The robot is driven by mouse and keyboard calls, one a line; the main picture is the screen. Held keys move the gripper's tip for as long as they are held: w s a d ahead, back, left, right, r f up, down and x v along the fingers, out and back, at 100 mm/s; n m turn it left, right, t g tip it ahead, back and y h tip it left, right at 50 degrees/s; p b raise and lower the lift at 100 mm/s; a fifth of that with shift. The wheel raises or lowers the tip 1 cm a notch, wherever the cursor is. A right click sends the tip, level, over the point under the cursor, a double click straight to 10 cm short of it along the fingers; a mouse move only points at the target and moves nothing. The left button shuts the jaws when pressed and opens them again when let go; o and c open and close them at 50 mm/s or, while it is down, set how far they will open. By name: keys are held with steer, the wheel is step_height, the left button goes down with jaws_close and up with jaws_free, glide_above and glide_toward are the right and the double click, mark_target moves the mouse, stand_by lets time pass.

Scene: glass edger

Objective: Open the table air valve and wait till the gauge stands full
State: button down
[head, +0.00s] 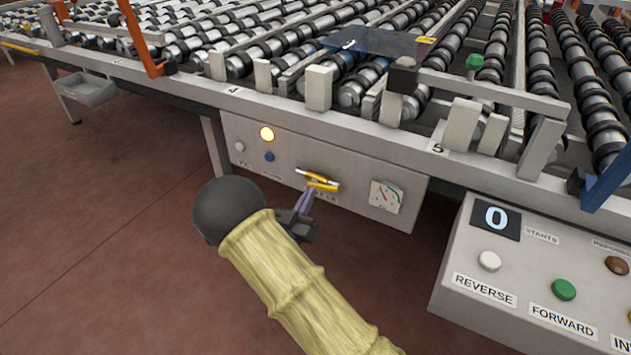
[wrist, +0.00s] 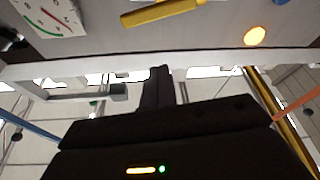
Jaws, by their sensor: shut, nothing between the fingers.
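The air valve's yellow lever (head: 318,180) lies roughly level across the front of the grey panel under the roller table. It also shows at the top of the wrist view (wrist: 160,12). The white gauge (head: 385,196) is to its right, with a red mark and a green arc. Part of it shows in the wrist view's top left corner (wrist: 50,15). The needle is too small to read surely. My gripper (head: 305,200) is shut and empty, its fingertips just below and in front of the lever. Whether they touch it is unclear.
A lit yellow lamp (head: 267,134) and a blue button (head: 269,156) are on the panel's left. A control box (head: 530,265) with labelled buttons and a display reading 0 stands at the right. Rollers and a dark glass pane (head: 375,41) are above. The floor at left is clear.

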mark_target(327, 190)
steer(key=shift+d+v, duration=0.1)
steer(key=shift+v, duration=0.7)
steer(key=shift+d+v, duration=0.15)
steer(key=shift+v, duration=0.65)
steer(key=shift+s, duration=0.15)
steer(key=w+d+g+y, duration=0.2)
steer(key=w+d+f+g+y, duration=0.1)
steer(key=w+d+g+y, duration=0.1)
steer(key=shift+d+f+m+g, duration=0.1)
steer(key=shift+d+m+g, duration=0.2)
steer(key=shift+m+g, duration=0.1)
steer(key=s+d+r+n+g+y, duration=0.2)
steer(key=s+d+g+y, duration=0.3)
steer(key=s, duration=0.7)
steer(key=s+d+r+n+g+y, duration=0.2)
steer(key=s+d+g, duration=0.3)
steer(key=s, duration=0.7)
step_height(327, 190, up, 30)
steer(key=a+g+p, duration=0.1)
steer(key=p, duration=2.9)
steer(key=shift+w+g, duration=0.2)
steer(key=shift+g, duration=0.1)
